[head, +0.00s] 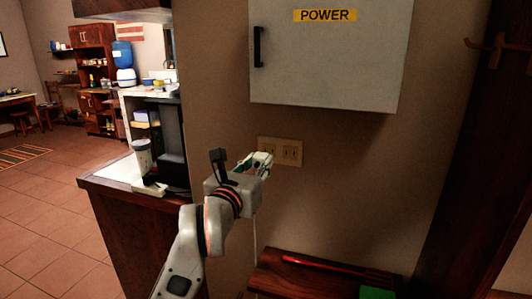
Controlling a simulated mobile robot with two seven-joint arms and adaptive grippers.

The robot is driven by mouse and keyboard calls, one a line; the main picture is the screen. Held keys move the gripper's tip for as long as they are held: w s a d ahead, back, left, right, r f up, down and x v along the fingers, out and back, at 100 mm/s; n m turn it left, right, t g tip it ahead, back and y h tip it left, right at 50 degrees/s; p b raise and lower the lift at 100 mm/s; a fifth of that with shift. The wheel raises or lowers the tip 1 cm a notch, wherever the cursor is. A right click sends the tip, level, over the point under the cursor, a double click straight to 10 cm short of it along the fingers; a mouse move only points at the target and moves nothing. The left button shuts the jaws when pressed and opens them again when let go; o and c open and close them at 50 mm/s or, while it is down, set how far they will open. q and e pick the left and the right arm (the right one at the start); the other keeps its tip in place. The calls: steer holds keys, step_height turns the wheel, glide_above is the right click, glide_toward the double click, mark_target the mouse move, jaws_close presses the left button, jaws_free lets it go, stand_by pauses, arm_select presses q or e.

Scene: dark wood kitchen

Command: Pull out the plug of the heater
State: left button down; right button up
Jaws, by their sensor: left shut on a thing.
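A beige double wall outlet (291,153) is on the wall below the white power box. My left gripper (260,164) is at the left half of the outlet and is shut on the plug, which its fingers mostly hide. I cannot tell whether the plug is still seated in the socket. A thin white cord (254,236) hangs down the wall below the gripper. The heater is not recognisable in this view. My right gripper is out of view.
The white box (325,55) labelled POWER hangs above the outlet. A wooden counter (112,182) with a cup (143,156) stands to the left. A low wooden shelf (275,284) with a red-handled tool (325,264) is below. Open tiled floor lies at far left.

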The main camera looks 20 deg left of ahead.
arm_select(q)
steer(key=shift+s, duration=0.6)
stand_by(0.3)
